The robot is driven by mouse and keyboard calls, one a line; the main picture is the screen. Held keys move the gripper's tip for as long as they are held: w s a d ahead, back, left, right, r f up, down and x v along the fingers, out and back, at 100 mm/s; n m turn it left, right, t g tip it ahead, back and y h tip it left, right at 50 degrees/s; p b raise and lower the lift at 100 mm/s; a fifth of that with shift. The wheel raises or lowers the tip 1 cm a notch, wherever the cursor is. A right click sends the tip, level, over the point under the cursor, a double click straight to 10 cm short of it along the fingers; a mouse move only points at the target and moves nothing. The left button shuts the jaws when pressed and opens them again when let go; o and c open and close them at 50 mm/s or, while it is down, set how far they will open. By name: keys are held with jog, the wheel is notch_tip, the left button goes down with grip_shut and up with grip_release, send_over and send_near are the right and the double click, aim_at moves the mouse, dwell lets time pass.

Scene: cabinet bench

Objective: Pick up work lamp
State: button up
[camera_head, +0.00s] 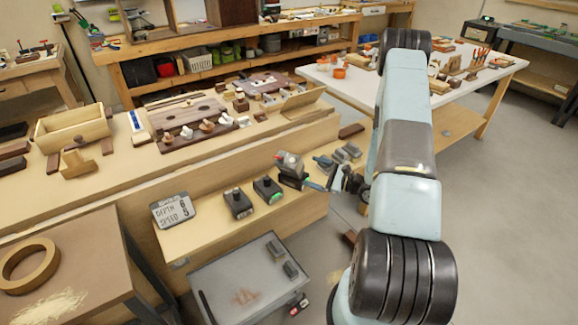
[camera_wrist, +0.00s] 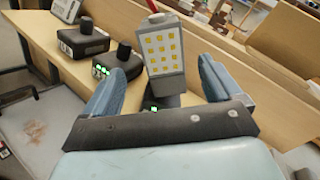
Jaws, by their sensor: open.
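The work lamp (camera_head: 290,163) stands on the wooden shelf of the bench in the head view, with a grey head, some red on top and a dark base. In the wrist view the work lamp (camera_wrist: 165,58) shows its lit panel of yellow LED squares facing me. My gripper (camera_wrist: 162,72) is open, with one blue-grey finger on each side of the lamp and visible gaps between. In the head view my gripper (camera_head: 313,176) is at the lamp's right side. The lamp's lower part is partly hidden behind the gripper's palm.
Two black devices with knobs, one (camera_head: 238,203) and another (camera_head: 267,190), stand left of the lamp, beside a grey sign (camera_head: 172,210). Small dark blocks (camera_head: 345,153) lie to its right. The bench's raised wooden side (camera_head: 215,178) rises behind. A grey cart (camera_head: 240,282) stands in front.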

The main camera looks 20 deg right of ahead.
aim_at(289, 163)
jog(key=x, duration=1)
jog(key=shift+w+a+r, duration=0.2)
jog(key=shift+w+a, duration=0.1)
jog(key=shift+c, duration=0.3)
jog(key=c, duration=1.4)
jog(key=shift+r, duration=0.1)
